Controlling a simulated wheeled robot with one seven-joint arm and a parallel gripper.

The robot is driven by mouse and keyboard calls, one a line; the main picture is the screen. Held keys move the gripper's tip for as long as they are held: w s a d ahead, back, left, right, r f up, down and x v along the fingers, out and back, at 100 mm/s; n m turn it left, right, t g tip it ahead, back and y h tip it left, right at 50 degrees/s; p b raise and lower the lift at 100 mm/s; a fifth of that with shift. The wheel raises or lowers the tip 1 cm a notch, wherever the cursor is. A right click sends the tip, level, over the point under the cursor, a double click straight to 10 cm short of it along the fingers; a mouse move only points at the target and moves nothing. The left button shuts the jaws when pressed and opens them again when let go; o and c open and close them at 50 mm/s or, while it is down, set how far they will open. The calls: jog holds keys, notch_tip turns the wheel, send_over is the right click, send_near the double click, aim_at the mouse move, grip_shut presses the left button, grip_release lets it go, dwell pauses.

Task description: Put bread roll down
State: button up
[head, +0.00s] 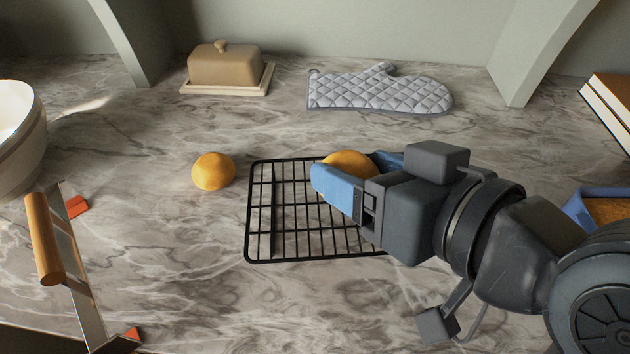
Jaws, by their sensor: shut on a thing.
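A golden-orange round bread roll (349,163) is between the blue fingers of my gripper (350,172), which is shut on it. The gripper comes in from the right and holds the roll over the back right part of a black wire cooling rack (268,207). I cannot tell whether the roll touches the rack; its underside is hidden by the near finger. The gripper also hides the rack's right side. A second, similar round roll (213,171) rests on the marble counter just left of the rack.
A covered butter dish (225,68) and a quilted oven mitt (378,91) lie at the back. A bowl (18,135) and a wooden-handled tool (46,240) are at the left. A blue container (585,208) is at the right. The rack's left half is clear.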

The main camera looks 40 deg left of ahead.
send_over(313, 208)
notch_tip(313, 208, down, 4)
jog(key=shift+r, duration=0.1)
jog(key=shift+f, duration=2)
jog(key=shift+f, duration=0.2)
jog(key=o, duration=0.8)
jog(key=shift+o, duration=0.2)
jog(key=shift+r, duration=0.15)
jog(key=v, duration=1.2)
jog(key=shift+s, duration=0.1)
